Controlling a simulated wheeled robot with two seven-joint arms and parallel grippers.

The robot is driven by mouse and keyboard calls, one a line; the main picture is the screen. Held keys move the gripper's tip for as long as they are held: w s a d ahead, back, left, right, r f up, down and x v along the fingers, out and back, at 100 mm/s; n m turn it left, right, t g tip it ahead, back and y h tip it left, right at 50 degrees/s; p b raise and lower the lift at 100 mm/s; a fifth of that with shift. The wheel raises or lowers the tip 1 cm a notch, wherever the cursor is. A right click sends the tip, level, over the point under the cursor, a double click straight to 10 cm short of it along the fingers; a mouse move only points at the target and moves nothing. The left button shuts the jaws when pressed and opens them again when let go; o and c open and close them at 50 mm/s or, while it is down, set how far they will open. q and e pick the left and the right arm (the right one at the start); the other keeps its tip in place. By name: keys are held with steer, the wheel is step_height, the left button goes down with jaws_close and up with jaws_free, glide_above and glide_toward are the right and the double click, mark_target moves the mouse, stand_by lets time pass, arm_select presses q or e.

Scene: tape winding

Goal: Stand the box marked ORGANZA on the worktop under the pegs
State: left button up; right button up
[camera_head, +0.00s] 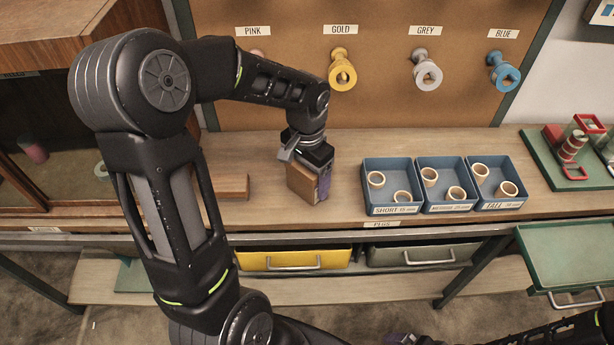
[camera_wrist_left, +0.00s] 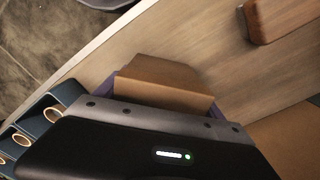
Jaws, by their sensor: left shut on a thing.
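A brown cardboard box (camera_head: 302,184) is between the fingers of my left gripper (camera_head: 312,177), which is shut on it from above. The box also shows in the left wrist view (camera_wrist_left: 160,82). No marking can be read on it. It is upright, low over or on the wooden worktop (camera_head: 345,222); I cannot tell whether it touches. The pegs on the board above are pink, mostly hidden by my arm, gold (camera_head: 342,70), grey (camera_head: 426,70) and blue (camera_head: 502,70). My right gripper (camera_head: 402,339) shows only partly at the bottom edge, its opening unclear.
Blue trays of rings (camera_head: 392,208) stand just right of the box, marked short, medium and tall. A wooden block (camera_head: 234,187) lies to its left. A green board with red parts (camera_head: 570,160) is at far right. Drawers (camera_head: 295,260) sit below the worktop's front edge.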

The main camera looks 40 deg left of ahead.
arm_select(q)
steer(key=shift+f, duration=0.1)
steer(key=o, duration=1.6)
steer(key=shift+o, duration=0.2)
steer(key=shift+r, duration=0.55)
step_height(320, 180, up, 11)
steer(key=shift+r, duration=0.1)
